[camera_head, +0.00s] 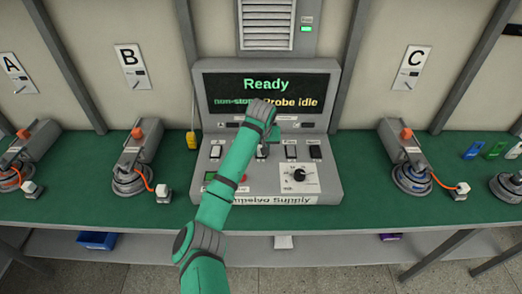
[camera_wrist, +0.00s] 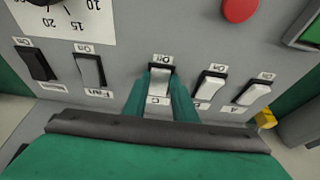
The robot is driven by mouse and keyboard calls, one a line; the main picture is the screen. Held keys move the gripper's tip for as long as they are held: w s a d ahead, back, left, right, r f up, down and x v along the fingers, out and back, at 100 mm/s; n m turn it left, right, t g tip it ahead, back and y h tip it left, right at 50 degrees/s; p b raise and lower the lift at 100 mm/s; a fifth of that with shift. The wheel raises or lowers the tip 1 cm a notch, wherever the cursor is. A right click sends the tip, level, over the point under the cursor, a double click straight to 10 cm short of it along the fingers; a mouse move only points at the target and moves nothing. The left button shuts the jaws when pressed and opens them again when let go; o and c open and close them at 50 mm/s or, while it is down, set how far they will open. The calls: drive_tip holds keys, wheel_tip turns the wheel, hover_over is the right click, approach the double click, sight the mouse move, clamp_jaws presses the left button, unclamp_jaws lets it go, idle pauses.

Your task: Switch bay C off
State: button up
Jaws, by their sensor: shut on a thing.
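The supply console (camera_head: 325,190) stands at the middle of the bench, with a row of rocker switches on its sloped face. My gripper (camera_head: 267,137) reaches down over the middle of this row from the front. In the wrist view, upside down, the switch marked C (camera_wrist: 159,80) is a pale rocker between the two green fingers of my gripper (camera_wrist: 160,92). The fingers are shut on it and hide part of its sides. I cannot tell for sure which way this rocker is tipped. The bay C sign (camera_head: 413,60) hangs on the wall at right.
Beside switch C are two pale switches (camera_wrist: 211,83) on one side and the Fan switch (camera_wrist: 90,70) and a dark switch (camera_wrist: 38,63) on the other. A red button (camera_wrist: 240,9) and a dial (camera_head: 299,175) are near. The screen (camera_head: 265,93) reads "Ready" and "Probe idle".

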sight(260, 154)
drive_tip(key=shift+w+a+r+g, duration=0.15)
drive_tip(key=shift+w+g, duration=0.2)
drive_tip(key=shift+g, duration=0.4)
drive_tip(key=shift+w+d+r+g, duration=0.15)
drive_tip(key=shift+w+g, duration=0.15)
drive_tip(key=shift+g, duration=0.45)
drive_tip(key=shift+s, duration=0.1)
drive_tip(key=o, duration=1)
drive_tip(key=shift+o, duration=0.2)
wheel_tip(260, 154, up, 11)
drive_tip(key=s, duration=0.1)
drive_tip(key=shift+f, duration=0.15)
drive_tip(key=shift+a, duration=0.1)
